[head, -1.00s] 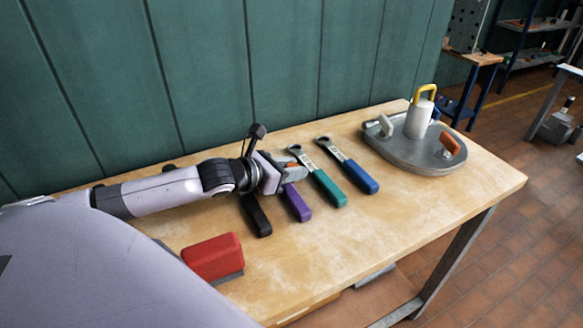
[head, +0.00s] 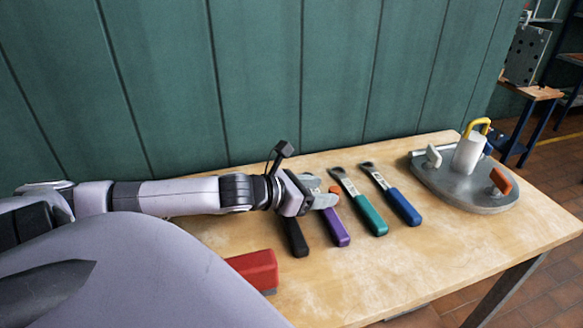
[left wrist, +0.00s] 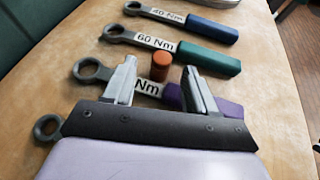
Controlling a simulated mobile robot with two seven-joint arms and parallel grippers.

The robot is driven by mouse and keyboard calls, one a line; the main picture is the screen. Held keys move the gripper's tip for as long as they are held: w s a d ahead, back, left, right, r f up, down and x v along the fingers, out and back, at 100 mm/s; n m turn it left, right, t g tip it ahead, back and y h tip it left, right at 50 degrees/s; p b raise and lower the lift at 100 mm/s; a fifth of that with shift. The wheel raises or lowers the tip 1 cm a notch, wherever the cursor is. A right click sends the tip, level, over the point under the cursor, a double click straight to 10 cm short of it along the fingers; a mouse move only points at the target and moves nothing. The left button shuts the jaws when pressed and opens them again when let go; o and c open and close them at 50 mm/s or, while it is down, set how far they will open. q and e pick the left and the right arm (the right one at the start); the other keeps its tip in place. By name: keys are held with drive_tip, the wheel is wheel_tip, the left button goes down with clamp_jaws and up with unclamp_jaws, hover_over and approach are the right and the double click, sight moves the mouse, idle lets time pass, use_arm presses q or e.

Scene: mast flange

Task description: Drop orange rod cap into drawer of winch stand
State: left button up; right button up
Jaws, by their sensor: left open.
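The orange rod cap (left wrist: 160,66) is a small upright cylinder by the purple-handled wrench; it also shows in the head view (head: 335,190), partly behind the gripper. My left gripper (left wrist: 160,74) is open, with its fingers apart on either side of the cap in the left wrist view. I cannot tell whether they touch it. In the head view my left gripper (head: 324,196) is low over the purple wrench (head: 337,228). My right gripper is out of view. I see no drawer that I can identify as the winch stand's.
The green (head: 368,212) and blue (head: 403,205) wrenches lie right of the gripper, the black one (head: 295,238) lies under it. A red block (head: 257,268) sits in front. A grey flange plate (head: 455,190) stands at the right end. The front right tabletop (head: 420,265) is clear.

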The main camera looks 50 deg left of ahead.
use_arm(q)
drive_tip(key=shift+v, duration=0.8)
drive_tip(key=shift+p+v, duration=0.5)
drive_tip(key=shift+v, duration=0.85)
drive_tip(key=shift+p+v, duration=0.8)
drive_tip(key=shift+v, duration=0.7)
drive_tip(key=shift+d+r, duration=0.1)
